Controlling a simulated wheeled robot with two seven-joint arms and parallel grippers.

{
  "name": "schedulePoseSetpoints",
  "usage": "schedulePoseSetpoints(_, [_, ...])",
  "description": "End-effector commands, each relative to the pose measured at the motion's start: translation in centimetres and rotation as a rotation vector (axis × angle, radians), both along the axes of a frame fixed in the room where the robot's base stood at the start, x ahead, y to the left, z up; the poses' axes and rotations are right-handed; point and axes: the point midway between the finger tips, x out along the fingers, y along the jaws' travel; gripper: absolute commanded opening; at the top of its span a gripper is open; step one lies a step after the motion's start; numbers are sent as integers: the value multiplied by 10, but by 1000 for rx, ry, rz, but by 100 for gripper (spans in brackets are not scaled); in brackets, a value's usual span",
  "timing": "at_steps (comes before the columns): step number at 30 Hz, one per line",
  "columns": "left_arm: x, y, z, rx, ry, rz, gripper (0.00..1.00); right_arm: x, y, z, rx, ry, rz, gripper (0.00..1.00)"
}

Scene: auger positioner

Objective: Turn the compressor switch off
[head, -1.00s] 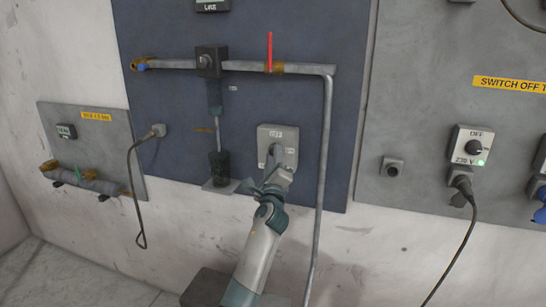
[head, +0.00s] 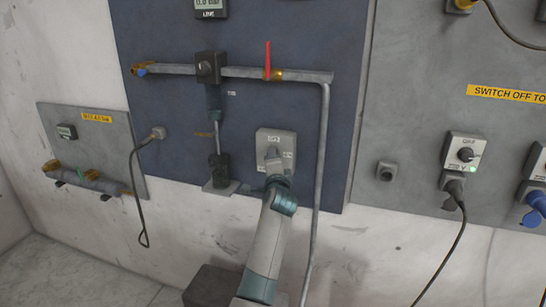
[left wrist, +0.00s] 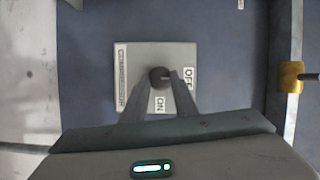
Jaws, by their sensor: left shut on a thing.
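The compressor switch (head: 289,139) is a light grey square box low on the blue panel. In the left wrist view its plate (left wrist: 137,58) carries an OFF label at the right and an ON label below the knob. The dark round knob (left wrist: 159,73) sits mid-plate, with a small light mark on its right side, toward OFF. My left gripper (head: 272,158) is at the box front, shut on the knob, with a finger on either side of it in the left wrist view (left wrist: 161,80). In the head view the gripper hides most of the knob. My right gripper is not in view.
A vertical grey pipe (head: 322,170) runs close to the right of my left arm. A red-handled valve (head: 268,60) is above the switch. Another rotary switch (head: 465,155) with a green light and plugged cable is on the grey panel at right.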

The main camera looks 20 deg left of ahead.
Motion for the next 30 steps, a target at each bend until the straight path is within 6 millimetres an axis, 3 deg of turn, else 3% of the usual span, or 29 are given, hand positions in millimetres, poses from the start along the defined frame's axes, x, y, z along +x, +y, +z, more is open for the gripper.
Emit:
schedulePoseSetpoints(16, [0,0,-1,-34,3,1,4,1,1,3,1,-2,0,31])
schedulePoseSetpoints(17, [0,0,-1,-34,3,1,33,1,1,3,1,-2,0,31])
schedulePoseSetpoints(18, [0,0,-1,-34,3,1,43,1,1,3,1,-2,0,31])
schedulePoseSetpoints(30, [0,1,0,-31,1,0,45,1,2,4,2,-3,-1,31])
